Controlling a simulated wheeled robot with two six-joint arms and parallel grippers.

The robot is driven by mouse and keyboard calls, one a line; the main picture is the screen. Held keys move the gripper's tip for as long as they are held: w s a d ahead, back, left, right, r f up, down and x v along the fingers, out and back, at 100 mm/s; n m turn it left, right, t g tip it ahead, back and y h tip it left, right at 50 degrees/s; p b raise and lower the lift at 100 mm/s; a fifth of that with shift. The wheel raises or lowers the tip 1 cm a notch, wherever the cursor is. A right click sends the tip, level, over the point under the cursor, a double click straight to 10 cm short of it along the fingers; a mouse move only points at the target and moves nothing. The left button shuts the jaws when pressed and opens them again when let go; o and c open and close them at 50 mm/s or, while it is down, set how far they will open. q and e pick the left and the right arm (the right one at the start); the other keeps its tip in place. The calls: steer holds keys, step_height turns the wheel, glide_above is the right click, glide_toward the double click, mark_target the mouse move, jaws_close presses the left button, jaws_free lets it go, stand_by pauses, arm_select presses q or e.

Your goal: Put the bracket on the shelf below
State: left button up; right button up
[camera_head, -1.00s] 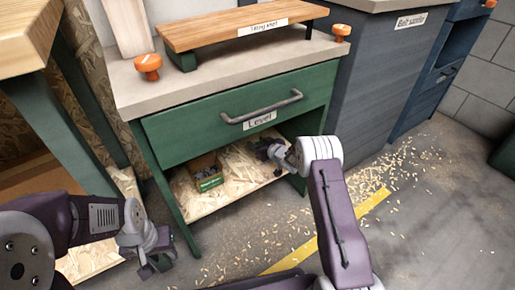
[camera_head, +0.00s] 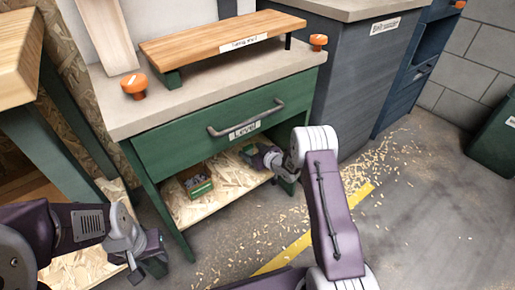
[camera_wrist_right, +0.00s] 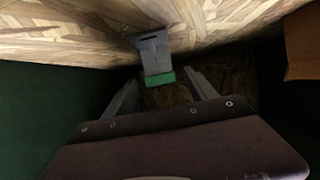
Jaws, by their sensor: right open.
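A grey bracket-like piece with a green end (camera_wrist_right: 156,58) is against the wood-chip shelf in the right wrist view; I take it for the bracket. My right gripper (camera_wrist_right: 162,92) is open, and the piece lies just beyond its fingertips, roughly between them. I cannot tell whether they touch. In the head view my right gripper (camera_head: 256,155) is under the drawer at the right of the lower shelf (camera_head: 200,207), and the bracket cannot be made out there. My left gripper (camera_head: 147,262) is low at the left, apart from the bench; its jaws are unclear.
A small box of parts (camera_head: 197,182) stands on the lower shelf, left of my right gripper. The green drawer (camera_head: 210,130), labelled "Level", is shut above. Green legs bound the shelf opening. A wooden board (camera_head: 220,38) and orange knobs are on top. Shavings litter the floor.

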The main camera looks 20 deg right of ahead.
steer(key=v, duration=0.2)
steer(key=shift+s+d+r+p, duration=0.15)
steer(key=shift+s+r+p, duration=0.1)
steer(key=shift+r+p, duration=0.15)
steer(key=s+b, duration=0.1)
steer(key=b, duration=0.3)
steer(key=shift+s+d+f, duration=0.15)
steer(key=shift+s+d, duration=0.2)
steer(key=shift+s, duration=0.35)
steer(key=shift+s+d+r+b, duration=0.1)
steer(key=shift+s+r+b, duration=0.2)
steer(key=shift+r+b, duration=0.15)
steer(key=shift+s+d+r+g+h, duration=0.2)
steer(key=shift+s+r+g+h, duration=0.1)
steer(key=shift+h, duration=0.2)
steer(key=s+a+r+m+g+h, duration=0.15)
steer(key=s+g, duration=0.35)
steer(key=s, duration=1)
steer(key=s+a+m+g+h, duration=0.25)
steer(key=s+g, duration=0.35)
steer(key=s, duration=1)
arm_select(q)
step_height(320, 180, up, 54)
steer(key=p, duration=5.7)
arm_select(e)
step_height(320, 180, up, 56)
steer(key=shift+w+d+y, duration=0.15)
steer(key=shift+d+y, duration=0.15)
steer(key=shift+d, duration=0.15)
